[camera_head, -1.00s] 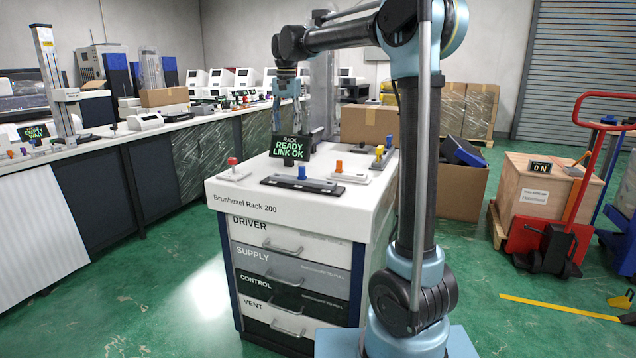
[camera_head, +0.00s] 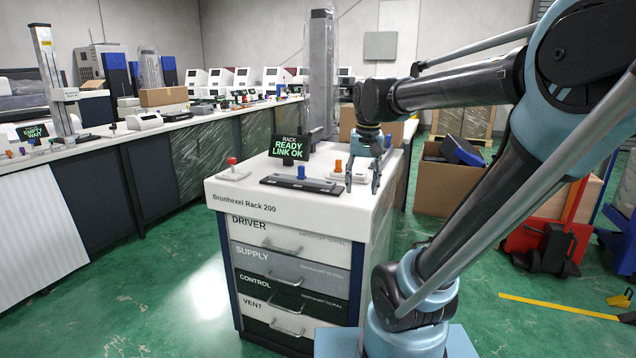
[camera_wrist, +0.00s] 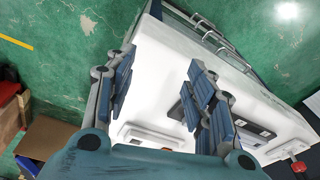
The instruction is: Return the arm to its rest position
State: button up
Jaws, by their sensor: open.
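My gripper (camera_head: 363,178) hangs fingers down over the right part of the white top of the Brunhexel Rack 200 (camera_head: 240,190). In the wrist view its two blue-padded fingers (camera_wrist: 160,66) stand wide apart. Only the bare white rack top (camera_wrist: 165,50) shows between them, so the gripper is empty. My arm reaches from the lower right, bent at the elbow, with the forearm roughly level. Whether the fingertips touch the rack top cannot be told.
The rack top carries a READY LINK OK display (camera_head: 289,147), a red-knobbed switch (camera_head: 232,170), a dark strip with a blue lever (camera_head: 301,178) and an orange-knobbed block (camera_head: 338,170). A cardboard box (camera_head: 448,188) stands behind right. Green floor (camera_head: 150,290) is clear at left.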

jog(key=s+d+f, duration=0.3)
jog(key=s+f, duration=0.4)
jog(key=f, duration=0.1)
jog(key=s+d+f+n, duration=0.1)
jog(key=s+d+f, duration=0.2)
jog(key=s+f, duration=0.4)
jog(key=shift+d+f+t, duration=0.2)
jog(key=shift+f+t, duration=0.1)
jog(key=shift+f, duration=0.65)
jog(key=shift+s, duration=0.1)
